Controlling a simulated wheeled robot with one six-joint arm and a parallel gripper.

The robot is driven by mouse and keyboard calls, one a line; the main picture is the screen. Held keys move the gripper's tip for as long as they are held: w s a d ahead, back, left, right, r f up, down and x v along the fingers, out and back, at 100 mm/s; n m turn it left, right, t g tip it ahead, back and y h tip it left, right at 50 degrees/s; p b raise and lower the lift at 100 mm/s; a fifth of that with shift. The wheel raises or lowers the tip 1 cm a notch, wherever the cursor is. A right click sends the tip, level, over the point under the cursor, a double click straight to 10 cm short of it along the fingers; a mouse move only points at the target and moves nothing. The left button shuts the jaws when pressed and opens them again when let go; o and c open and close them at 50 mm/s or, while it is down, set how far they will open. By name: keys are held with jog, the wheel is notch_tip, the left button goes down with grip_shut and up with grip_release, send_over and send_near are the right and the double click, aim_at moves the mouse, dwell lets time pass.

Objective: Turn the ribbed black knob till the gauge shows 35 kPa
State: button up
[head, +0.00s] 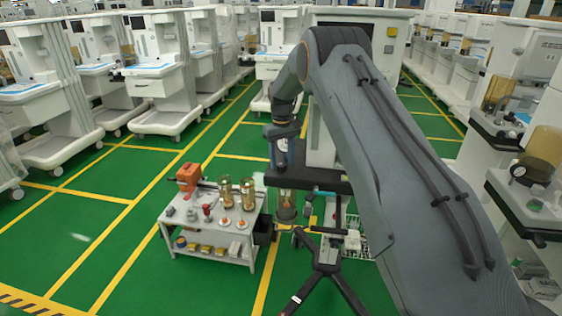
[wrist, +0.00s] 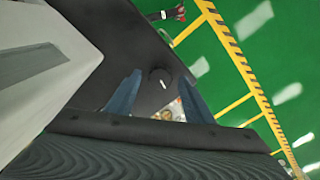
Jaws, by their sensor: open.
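A round black knob (wrist: 160,78) with a small pale mark shows in the wrist view, on a dark panel (wrist: 105,50); its ribs are too small to make out. My gripper (wrist: 159,84) is open, with one blue finger to the left of the knob and one to the right. Gaps show on both sides, and I see no contact. In the head view my gripper (head: 283,160) hangs down by the dark shelf (head: 315,181) of a pale machine; the knob is not discernible there. I cannot make out the gauge or its reading in either view.
A low grey cart (head: 240,240) with an orange item (head: 188,174), brass-coloured cylinders and small parts stands left of the shelf.

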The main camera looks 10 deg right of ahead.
aim_at(282, 165)
notch_tip(282, 165, up, 7)
jog(key=shift+r+b, duration=0.15)
jog(key=shift+b, duration=1.05)
jog(key=shift+r, duration=0.1)
jog(key=shift+s+r, duration=0.1)
jog(key=shift+s, duration=0.35)
jog(key=s+f+m+t, duration=0.1)
jog(key=s+m, duration=0.2)
jog(key=s, duration=3.9)
jog(key=shift+s+d+f, duration=0.25)
jog(key=shift+f, duration=0.15)
